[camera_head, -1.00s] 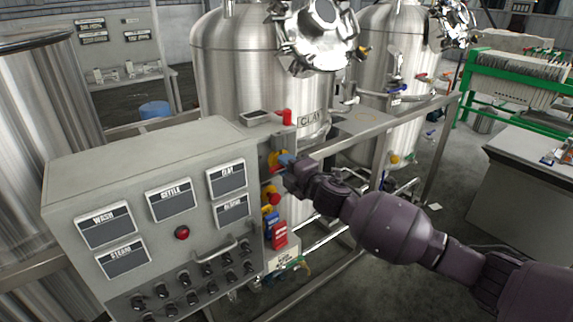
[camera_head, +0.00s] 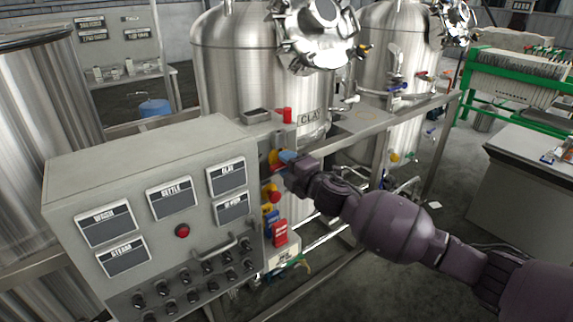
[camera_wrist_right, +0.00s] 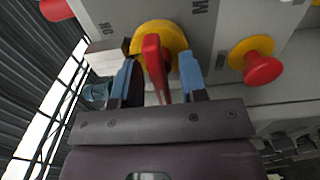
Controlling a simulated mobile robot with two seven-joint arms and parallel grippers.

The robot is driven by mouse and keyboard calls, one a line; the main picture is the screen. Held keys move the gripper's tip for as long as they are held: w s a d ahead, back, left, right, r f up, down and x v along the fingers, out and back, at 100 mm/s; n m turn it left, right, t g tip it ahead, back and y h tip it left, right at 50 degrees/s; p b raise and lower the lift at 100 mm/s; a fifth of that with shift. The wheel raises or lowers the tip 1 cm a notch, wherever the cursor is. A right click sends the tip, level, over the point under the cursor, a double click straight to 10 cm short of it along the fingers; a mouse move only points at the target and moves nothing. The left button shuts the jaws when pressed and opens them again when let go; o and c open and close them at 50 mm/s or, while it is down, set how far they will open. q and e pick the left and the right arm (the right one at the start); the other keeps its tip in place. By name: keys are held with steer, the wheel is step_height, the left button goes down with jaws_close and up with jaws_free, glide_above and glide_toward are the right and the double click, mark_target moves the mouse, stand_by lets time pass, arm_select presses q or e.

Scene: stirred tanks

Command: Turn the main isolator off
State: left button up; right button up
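The main isolator is a red handle (camera_wrist_right: 155,65) on a round yellow plate (camera_wrist_right: 174,34), mounted on a grey panel face. In the head view the isolator (camera_head: 273,157) shows on the cabinet's right side, partly hidden by my right gripper (camera_head: 287,158). In the wrist view my right gripper (camera_wrist_right: 158,80) has its two blue-tipped fingers apart, one on each side of the red handle. Gaps show between the handle and the fingers, so the gripper looks open around it. My left gripper is not in view.
A red mushroom button on a yellow base (camera_wrist_right: 260,64) sits beside the isolator. The grey cabinet (camera_head: 140,150) has labels, knobs and a red lamp (camera_head: 182,230). A red block (camera_head: 287,115) stands above. Steel tanks and a rail (camera_head: 400,112) are behind.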

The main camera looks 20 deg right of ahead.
steer(key=b+v, duration=0.1)
steer(key=v, duration=0.9)
steer(key=shift+s, duration=0.3)
steer(key=s+d+f+m+g+h, duration=0.2)
steer(key=s+f+m+h, duration=0.1)
steer(key=s+f+m, duration=0.7)
steer(key=s+d+f+m+g+h+b, duration=0.1)
steer(key=s+d+f+m+g+h, duration=0.1)
steer(key=s+f+m, duration=0.9)
steer(key=s+f+g+h, duration=0.1)
steer(key=s+f, duration=0.5)
steer(key=f, duration=0.2)
steer(key=shift+s+d+f, duration=0.25)
steer(key=shift+s+f, duration=0.05)
steer(key=shift+f, duration=0.05)
